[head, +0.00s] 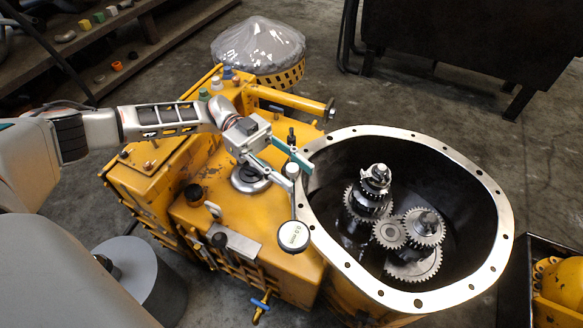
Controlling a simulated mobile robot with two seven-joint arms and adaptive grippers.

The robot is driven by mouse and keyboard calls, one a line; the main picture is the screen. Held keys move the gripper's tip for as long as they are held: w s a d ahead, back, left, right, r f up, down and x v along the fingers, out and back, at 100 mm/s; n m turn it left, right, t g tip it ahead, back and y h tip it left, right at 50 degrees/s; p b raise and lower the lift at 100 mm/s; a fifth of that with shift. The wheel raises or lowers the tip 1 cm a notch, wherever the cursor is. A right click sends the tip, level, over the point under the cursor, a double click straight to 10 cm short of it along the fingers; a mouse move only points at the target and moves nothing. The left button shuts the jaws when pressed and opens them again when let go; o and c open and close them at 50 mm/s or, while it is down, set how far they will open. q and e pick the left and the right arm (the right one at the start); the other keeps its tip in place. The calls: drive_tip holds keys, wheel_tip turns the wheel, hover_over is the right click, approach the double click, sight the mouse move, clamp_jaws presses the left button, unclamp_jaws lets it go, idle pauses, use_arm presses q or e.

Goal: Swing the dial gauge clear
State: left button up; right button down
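The dial gauge (293,236) has a round white face and hangs at the lower end of a thin rod, beside the near left rim of the round housing. A pale knob or clamp (292,171) is at the rod's top. A round metal base (250,178) sits on the yellow casing, partly under my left gripper. My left gripper (299,177) reaches in from the left with its teal fingers apart, one on each side of the pale knob. Contact between fingers and knob cannot be made out. My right gripper is not in view.
The open housing (507,233) has a bolt-holed metal rim and holds several gears (410,245). A yellow bar (285,98) crosses behind the gripper. A plastic-covered part (258,45) stands at the back. A grey drum (140,280) stands at lower left.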

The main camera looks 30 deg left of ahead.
use_arm(q)
drive_tip(key=shift+a, duration=0.1)
drive_tip(key=w+a, duration=0.2)
drive_tip(key=a, duration=0.9)
drive_tip(key=shift+a, duration=0.3)
drive_tip(key=shift+w, duration=0.1)
